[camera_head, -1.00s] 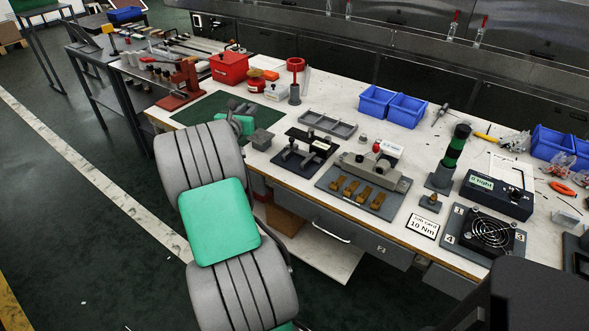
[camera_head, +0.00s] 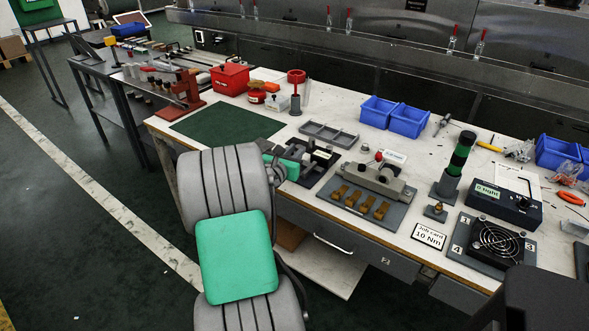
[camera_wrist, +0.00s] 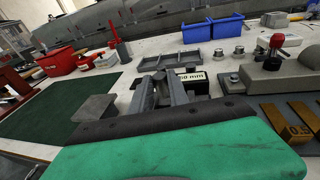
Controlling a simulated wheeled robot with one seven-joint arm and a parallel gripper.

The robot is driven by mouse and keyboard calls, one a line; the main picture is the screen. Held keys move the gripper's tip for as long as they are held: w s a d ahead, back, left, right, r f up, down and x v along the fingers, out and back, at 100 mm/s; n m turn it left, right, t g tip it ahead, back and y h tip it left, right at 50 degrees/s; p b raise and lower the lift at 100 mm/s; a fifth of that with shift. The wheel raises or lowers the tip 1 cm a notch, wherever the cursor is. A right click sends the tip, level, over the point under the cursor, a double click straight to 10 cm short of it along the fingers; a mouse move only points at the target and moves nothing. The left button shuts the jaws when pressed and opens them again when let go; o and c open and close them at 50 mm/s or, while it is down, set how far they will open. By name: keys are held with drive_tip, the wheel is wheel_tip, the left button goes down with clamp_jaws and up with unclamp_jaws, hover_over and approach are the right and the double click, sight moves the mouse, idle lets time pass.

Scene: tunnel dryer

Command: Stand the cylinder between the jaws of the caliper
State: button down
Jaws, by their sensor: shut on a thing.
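My gripper shows in the wrist view (camera_wrist: 162,86), its grey fingers beyond the green housing. It is shut on a small grey piece, apparently the cylinder, mostly hidden between the fingers. The dark caliper (camera_head: 322,156) stands on a dark base on the bench, partly hidden by my arm in the head view. Its label with "mm" (camera_wrist: 191,77) shows just behind and right of my fingers in the wrist view. My fingertips overlap the caliper in that view; I cannot tell whether the held piece is between its jaws or touching it.
A grey block (camera_wrist: 95,108) lies left of my gripper by the green mat (camera_head: 225,126). A grey tray (camera_head: 328,134) is behind the caliper. A fixture with a red knob (camera_head: 379,157) stands right. Blue bins (camera_head: 408,120) are further back. The mat is mostly clear.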

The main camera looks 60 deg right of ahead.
drive_tip(key=shift+a+f, duration=0.3)
drive_tip(key=shift+a, duration=0.05)
drive_tip(key=shift+s+a+f+b, duration=0.15)
drive_tip(key=shift+f+b, duration=0.15)
drive_tip(key=shift+f, duration=0.65)
drive_tip(key=shift+s+a+f+b, duration=0.15)
drive_tip(key=shift+f+b, duration=0.15)
drive_tip(key=shift+f, duration=0.65)
drive_tip(key=shift+w, duration=0.1)
drive_tip(key=shift+f, duration=0.2)
drive_tip(key=c, duration=1.5)
unclamp_jaws()
drive_tip(key=shift+c, duration=0.2)
